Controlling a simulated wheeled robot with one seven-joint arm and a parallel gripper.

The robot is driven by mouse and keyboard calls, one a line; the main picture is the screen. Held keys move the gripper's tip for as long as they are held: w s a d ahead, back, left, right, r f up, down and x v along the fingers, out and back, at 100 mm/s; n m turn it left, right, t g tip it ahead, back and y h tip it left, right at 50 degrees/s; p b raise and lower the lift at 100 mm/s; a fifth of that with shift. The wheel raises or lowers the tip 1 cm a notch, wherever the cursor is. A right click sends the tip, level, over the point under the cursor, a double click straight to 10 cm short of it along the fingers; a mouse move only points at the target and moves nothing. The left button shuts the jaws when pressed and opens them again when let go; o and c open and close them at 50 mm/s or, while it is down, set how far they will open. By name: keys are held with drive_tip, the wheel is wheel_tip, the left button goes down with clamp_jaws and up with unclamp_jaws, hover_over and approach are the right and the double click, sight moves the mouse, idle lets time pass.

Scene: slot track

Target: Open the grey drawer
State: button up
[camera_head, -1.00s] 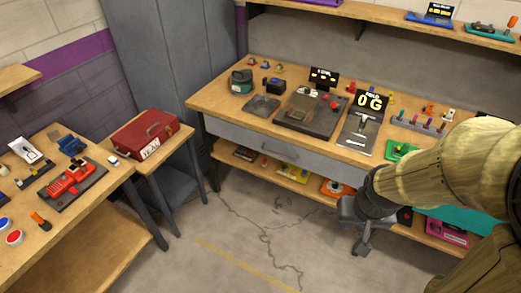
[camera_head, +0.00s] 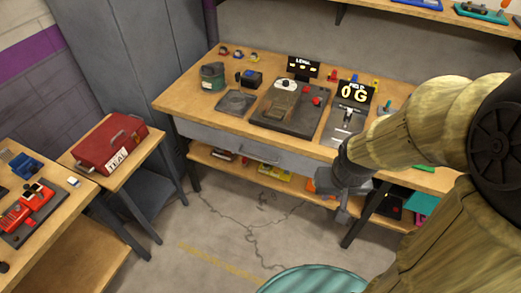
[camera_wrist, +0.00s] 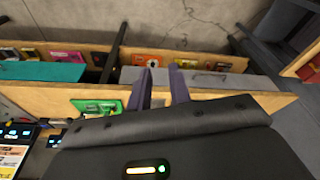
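The grey drawer (camera_head: 215,137) sits under the top of the wooden workbench and looks shut, its front flush below the bench edge. Its bar handle (camera_head: 262,154) is on the middle of the front. My gripper (camera_head: 342,207) is in front of the bench, to the right of the handle and lower in the picture, apart from it. In the wrist view my gripper (camera_wrist: 162,78) shows two separated dark fingers with nothing between them. The grey drawer front (camera_wrist: 232,80) lies beyond the fingers there. My forearm hides the right part of the bench in the head view.
The workbench top (camera_head: 185,95) carries several devices. A shelf with small goods (camera_head: 222,155) runs below the drawer. A red toolbox (camera_head: 108,145) stands on a side table at left. A teal ribbed round thing (camera_head: 312,281) is at the bottom edge. The floor (camera_head: 215,220) before the drawer is clear.

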drive_tip(key=shift+w+d, duration=0.1)
drive_tip(key=shift+w, duration=0.1)
drive_tip(key=w+a+f+n+t+y+b, duration=0.1)
drive_tip(key=w+a+f+n+t+b, duration=0.2)
drive_tip(key=w+f+n+b, duration=0.45)
drive_tip(key=w+a+f+n+t+y+b, duration=0.1)
drive_tip(key=w+a+f+n+t+b, duration=0.25)
drive_tip(key=w+f+b, duration=0.6)
drive_tip(key=w+a+f+n+t+y+b, duration=0.2)
drive_tip(key=a+f+n+b, duration=0.1)
drive_tip(key=f+n+b, duration=0.2)
drive_tip(key=w+a+f+n+t+y+b, duration=0.3)
drive_tip(key=a+f+n+b, duration=0.1)
drive_tip(key=f, duration=0.5)
drive_tip(key=shift+w+f+n+t+b, duration=0.2)
drive_tip(key=shift+w+n+t+b, duration=0.15)
drive_tip(key=shift+n, duration=0.45)
drive_tip(key=shift+a, duration=0.1)
